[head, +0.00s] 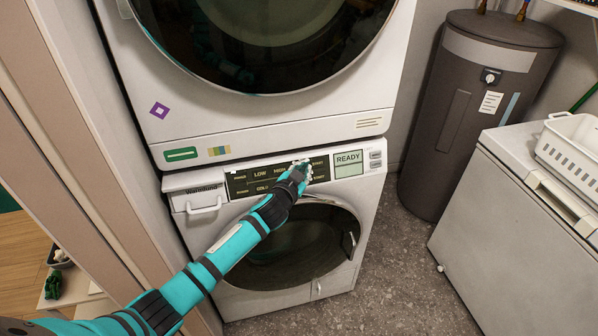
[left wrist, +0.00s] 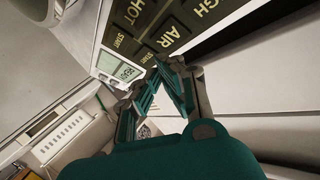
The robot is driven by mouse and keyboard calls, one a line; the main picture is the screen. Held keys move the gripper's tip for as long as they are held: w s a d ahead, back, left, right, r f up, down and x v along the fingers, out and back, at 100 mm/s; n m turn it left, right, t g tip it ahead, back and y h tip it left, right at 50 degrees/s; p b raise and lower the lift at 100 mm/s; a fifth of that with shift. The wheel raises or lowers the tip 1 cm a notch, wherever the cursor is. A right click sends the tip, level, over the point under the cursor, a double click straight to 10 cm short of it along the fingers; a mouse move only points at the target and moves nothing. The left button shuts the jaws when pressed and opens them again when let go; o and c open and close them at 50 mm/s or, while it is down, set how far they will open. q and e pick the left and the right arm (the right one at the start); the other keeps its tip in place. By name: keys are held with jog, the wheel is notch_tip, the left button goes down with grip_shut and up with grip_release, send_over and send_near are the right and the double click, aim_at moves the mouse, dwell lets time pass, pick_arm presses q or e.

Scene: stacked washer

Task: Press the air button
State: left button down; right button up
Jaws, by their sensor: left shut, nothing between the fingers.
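The dark control panel (head: 250,183) runs across the middle of the white stacked washer, with rows of labelled buttons. In the left wrist view the air button (left wrist: 170,35) is a green-brown square marked AIR, between HIGH and START. In the head view my left gripper covers that part of the panel. My left gripper (head: 301,170) is shut and empty, its fingertips at the panel's right part. In the left wrist view the fingertips (left wrist: 166,70) are close below the air button; I cannot tell whether they touch the panel. My right gripper is not in view.
A display reading READY (head: 348,163) sits right of the buttons. The upper round door (head: 270,45) and lower round door (head: 295,250) are closed. A grey tank (head: 470,110) and a white chest (head: 510,225) with a white basket (head: 575,145) stand right. Grey floor lies between.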

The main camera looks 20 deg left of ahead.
pick_arm(q)
jog(key=shift+w+a+f, duration=0.2)
jog(key=shift+w+a, duration=0.1)
jog(key=shift+w, duration=0.05)
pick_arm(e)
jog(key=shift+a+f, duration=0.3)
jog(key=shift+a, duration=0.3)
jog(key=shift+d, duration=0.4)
pick_arm(q)
jog(key=shift+w, duration=0.1)
jog(key=shift+w+a+f+b, duration=0.15)
jog(key=shift+w+a+b, duration=0.05)
jog(key=shift+w+b, duration=0.1)
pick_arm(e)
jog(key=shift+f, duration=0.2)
pick_arm(q)
jog(key=shift+w+a+f, duration=0.15)
jog(key=shift+w+a, duration=0.05)
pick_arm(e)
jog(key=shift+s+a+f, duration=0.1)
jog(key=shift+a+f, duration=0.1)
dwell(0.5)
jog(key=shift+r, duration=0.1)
pick_arm(q)
jog(key=shift+s+d+r+p, duration=0.3)
jog(key=shift+s+d+p, duration=0.1)
jog(key=shift+s, duration=0.2)
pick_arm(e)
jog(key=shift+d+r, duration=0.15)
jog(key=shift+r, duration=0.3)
